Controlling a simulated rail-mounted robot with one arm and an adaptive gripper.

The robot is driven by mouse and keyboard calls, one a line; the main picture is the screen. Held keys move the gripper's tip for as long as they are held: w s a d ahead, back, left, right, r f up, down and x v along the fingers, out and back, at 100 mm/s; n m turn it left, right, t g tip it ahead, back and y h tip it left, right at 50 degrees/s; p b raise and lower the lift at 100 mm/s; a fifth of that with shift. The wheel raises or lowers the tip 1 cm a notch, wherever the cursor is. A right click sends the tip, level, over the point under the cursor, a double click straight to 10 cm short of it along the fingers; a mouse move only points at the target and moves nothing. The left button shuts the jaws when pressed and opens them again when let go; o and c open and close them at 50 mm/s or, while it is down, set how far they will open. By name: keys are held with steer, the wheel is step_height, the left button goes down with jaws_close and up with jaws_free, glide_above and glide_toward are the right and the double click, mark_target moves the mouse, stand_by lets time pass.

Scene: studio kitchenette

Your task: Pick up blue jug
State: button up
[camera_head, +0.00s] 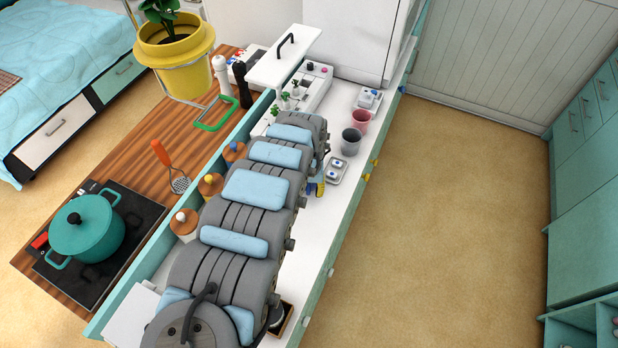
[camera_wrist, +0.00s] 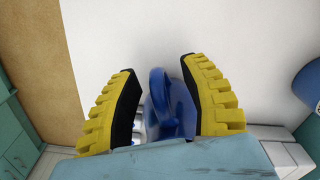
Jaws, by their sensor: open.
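The blue jug (camera_wrist: 178,108) shows in the wrist view between the two yellow, black-padded fingers of my gripper (camera_wrist: 157,66). Its looped handle points up in the picture, and its lower part is hidden by the light-blue gripper body. The fingers are open on either side of it. The right finger overlaps the jug's edge in the picture; I cannot tell whether it touches. In the head view, only a bit of my gripper's yellow finger (camera_head: 317,188) shows beside my arm, over the white counter (camera_head: 336,212). The jug is hidden there behind my arm.
On the counter, a grey cup (camera_head: 351,141), a pink cup (camera_head: 361,120) and a small tray (camera_head: 337,171) stand to the right of my arm. A teal pot (camera_head: 86,228) sits on the hob. The floor at right is clear.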

steer(key=shift+f, duration=1.05)
steer(key=shift+c, duration=0.2)
jaws_close()
